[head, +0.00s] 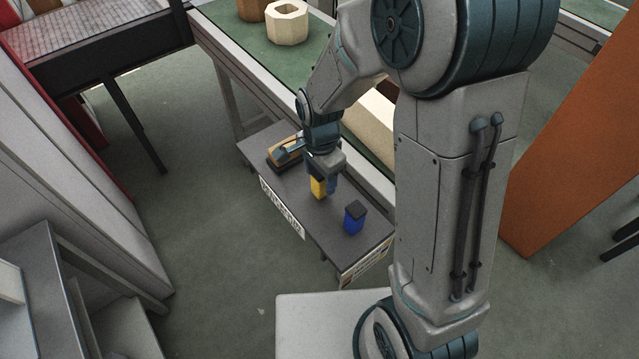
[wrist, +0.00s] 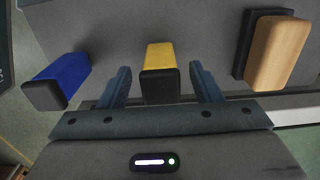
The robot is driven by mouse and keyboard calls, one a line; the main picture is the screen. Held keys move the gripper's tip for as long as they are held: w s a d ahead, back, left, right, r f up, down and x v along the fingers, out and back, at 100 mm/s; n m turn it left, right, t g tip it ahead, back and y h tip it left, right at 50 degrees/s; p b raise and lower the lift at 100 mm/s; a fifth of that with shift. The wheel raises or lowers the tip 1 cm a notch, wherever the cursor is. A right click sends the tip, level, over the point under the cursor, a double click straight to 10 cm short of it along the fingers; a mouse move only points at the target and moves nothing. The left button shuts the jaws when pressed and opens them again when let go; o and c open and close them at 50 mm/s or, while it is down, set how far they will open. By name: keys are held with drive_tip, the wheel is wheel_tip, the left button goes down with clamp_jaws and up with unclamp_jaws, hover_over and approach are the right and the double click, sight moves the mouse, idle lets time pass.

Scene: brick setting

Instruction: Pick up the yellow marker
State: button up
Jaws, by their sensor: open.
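The yellow marker (wrist: 160,56) is a short block-like piece with a black end that faces the wrist camera. It stands upright on the low grey table (head: 335,228), and its yellow side shows in the head view (head: 318,187). My gripper (wrist: 165,84) is open, with one finger on each side of the marker and a visible gap to both. In the head view my gripper (head: 324,180) is above the table and hides the marker's top. A blue marker with a dark cap (head: 354,218) stands nearby; it also shows left of my gripper in the wrist view (wrist: 60,78).
A wooden block eraser with a dark base (head: 284,152) lies on the table's far side; it is at right in the wrist view (wrist: 277,52). A green-topped bench (head: 235,38) runs behind the table. An orange-brown panel (head: 575,150) stands at right.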

drive_tip(key=c, duration=1.1)
drive_tip(key=shift+r, duration=0.5)
drive_tip(key=shift+o, duration=0.2)
drive_tip(key=r, duration=0.3)
drive_tip(key=shift+w+d+r, duration=0.2)
drive_tip(key=shift+w+r, duration=0.05)
drive_tip(key=shift+r, duration=0.05)
drive_tip(key=w+d+r+b, duration=0.1)
drive_tip(key=w+d+r, duration=0.5)
drive_tip(key=d, duration=0.3)
drive_tip(key=shift+d+r, duration=0.2)
drive_tip(key=shift+r, duration=0.05)
